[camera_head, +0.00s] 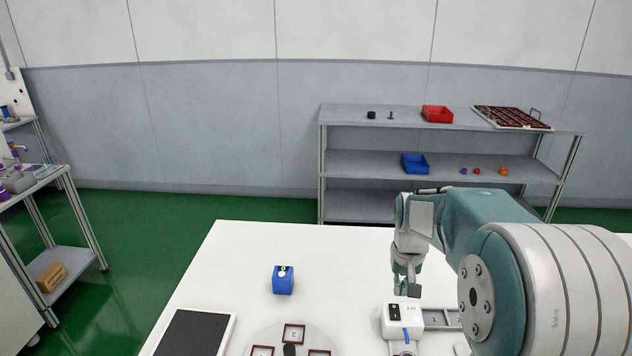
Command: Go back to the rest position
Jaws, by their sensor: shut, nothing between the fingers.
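My gripper (404,284) points down over the white table (245,243), just above a small white device (402,322) with a dark panel and a blue part. It is shut and holds nothing. I cannot tell whether its tips touch the device. My arm comes in from the right and hides the right part of the table.
A blue container (283,283) stands left of my gripper. A round plate (262,333) with several brown square frames and a dark flat panel (193,333) lie at the front. A grey shelf (350,155) holds bins behind the table. Another shelf (75,262) stands at left.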

